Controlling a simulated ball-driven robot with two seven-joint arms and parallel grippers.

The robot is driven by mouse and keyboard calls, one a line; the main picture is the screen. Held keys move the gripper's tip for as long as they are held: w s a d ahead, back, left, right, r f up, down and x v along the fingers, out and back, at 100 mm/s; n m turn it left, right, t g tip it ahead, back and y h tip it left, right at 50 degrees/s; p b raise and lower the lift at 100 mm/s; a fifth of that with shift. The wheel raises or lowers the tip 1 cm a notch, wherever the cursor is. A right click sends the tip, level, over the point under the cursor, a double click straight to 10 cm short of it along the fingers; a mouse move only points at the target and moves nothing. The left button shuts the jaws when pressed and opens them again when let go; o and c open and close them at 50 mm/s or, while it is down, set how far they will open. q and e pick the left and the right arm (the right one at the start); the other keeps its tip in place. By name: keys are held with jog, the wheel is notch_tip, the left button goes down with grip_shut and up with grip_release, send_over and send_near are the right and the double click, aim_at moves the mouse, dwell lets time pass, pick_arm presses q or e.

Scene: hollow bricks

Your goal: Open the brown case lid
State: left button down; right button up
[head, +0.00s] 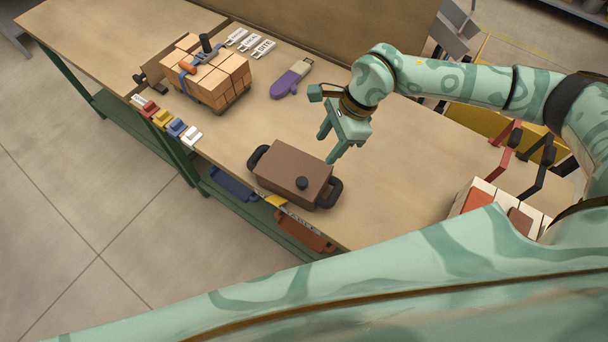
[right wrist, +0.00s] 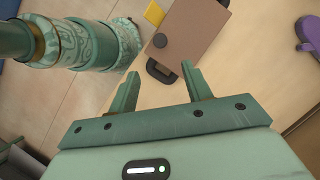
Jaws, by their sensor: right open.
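The brown case (head: 290,171) stands near the front edge of the workbench, with a dark handle at each end. Its brown lid (head: 285,163) looks shut, with a round black knob (head: 302,183) towards its right end. My right gripper (head: 327,149) is open and empty above the bench, just behind and right of the case, apart from it. In the right wrist view, its fingers (right wrist: 159,70) point towards the case (right wrist: 195,28); the knob (right wrist: 160,40) and one end handle (right wrist: 160,71) lie beyond the fingertips. My left gripper is out of view.
A strapped stack of bricks (head: 213,84) sits far left, with a purple tool (head: 290,80) beside it. Coloured blocks (head: 164,119) line the front edge.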

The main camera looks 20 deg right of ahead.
aim_at(302, 181)
jog(key=x, duration=1.4)
jog(key=shift+f, duration=0.2)
